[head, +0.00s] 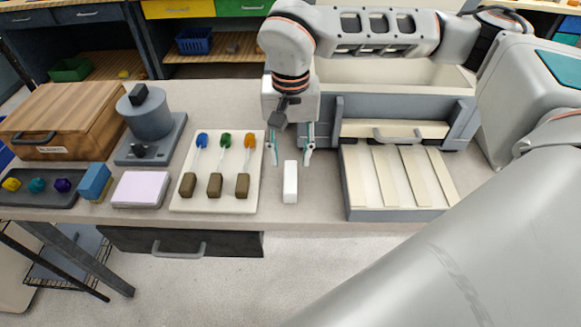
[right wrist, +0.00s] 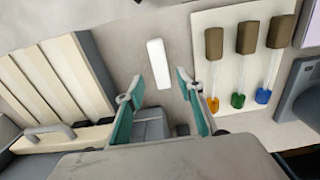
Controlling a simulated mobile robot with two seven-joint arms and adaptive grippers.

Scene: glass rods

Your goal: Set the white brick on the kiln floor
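The white brick (head: 290,184) lies on the bench between the rod board and the slatted tray. It also shows in the right wrist view (right wrist: 157,62), just beyond my fingertips. My right gripper (head: 290,160) is open and empty, pointing down at the brick's far end, with one finger toward each side. Its two teal fingers also show in the right wrist view (right wrist: 160,76). I cannot tell its exact height above the brick. The kiln floor appears to be the grey-framed tray (head: 402,215) with pale slats, extending in front of the grey-walled kiln (head: 465,122). My left gripper is not in view.
A cream board (head: 212,204) with several coloured-tip rods on brown blocks lies left of the brick. Further left are a pinkish-white block (head: 141,189), a grey cylinder device (head: 150,118) and a wooden box (head: 66,115). A narrow bare strip separates brick and tray.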

